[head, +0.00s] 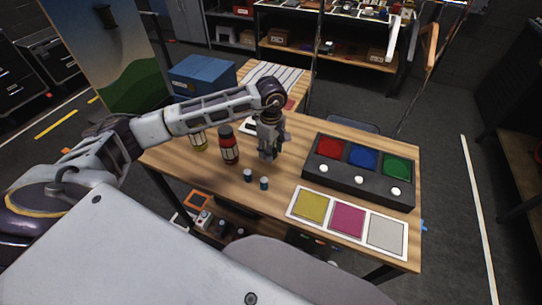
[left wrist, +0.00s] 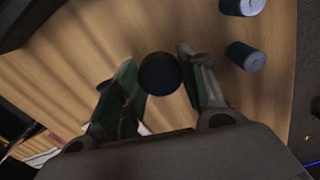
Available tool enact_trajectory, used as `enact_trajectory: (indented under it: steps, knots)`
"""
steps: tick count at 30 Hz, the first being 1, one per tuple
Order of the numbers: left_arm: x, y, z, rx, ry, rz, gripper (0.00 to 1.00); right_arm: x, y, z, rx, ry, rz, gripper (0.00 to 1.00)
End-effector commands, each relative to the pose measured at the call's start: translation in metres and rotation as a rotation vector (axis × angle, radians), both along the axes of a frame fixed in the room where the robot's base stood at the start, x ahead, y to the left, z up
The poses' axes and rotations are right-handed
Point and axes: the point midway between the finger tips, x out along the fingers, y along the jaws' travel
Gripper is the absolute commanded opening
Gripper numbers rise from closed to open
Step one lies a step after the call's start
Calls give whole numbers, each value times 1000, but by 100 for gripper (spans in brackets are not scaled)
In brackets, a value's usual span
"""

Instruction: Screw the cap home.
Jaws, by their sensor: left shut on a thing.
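My left gripper (head: 268,156) points down over the wooden table, right of the red bottle. In the left wrist view its fingers (left wrist: 157,58) are closed around a dark round cap (left wrist: 160,74), seen from above. What is below this cap is hidden, so I cannot tell whether it sits on a bottle. A red bottle (head: 229,148) with a dark top and pale label stands upright, left of the gripper. A yellowish bottle (head: 200,142) stands further left, partly behind my arm. My right gripper is in neither view.
Two small dark cylinders with pale tops, one left (head: 248,175) and one right (head: 264,183), stand before the gripper. A black box (head: 350,183) with red, blue and green panels and white buttons is to the right. A card strip (head: 330,230) with yellow, magenta and grey squares lies in front.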

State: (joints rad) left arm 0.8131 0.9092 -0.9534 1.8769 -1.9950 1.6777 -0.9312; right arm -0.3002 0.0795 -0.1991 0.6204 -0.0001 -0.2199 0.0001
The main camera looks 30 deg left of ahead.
Motion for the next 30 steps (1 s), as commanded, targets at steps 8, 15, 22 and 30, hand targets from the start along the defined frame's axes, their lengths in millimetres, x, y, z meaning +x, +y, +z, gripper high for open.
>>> enact_trajectory:
  steps: [8, 15, 22, 30]
  knots:
    - [0, 0, 40, 0, -2, -1, 29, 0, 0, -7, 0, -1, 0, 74]
    - [0, 0, 57, 0, -1, 0, 29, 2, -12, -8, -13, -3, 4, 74]
    - [0, 0, 59, 0, 0, 0, 29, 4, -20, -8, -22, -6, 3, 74]
    - [0, 0, 59, 0, 0, 0, 29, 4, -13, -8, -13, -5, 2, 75]
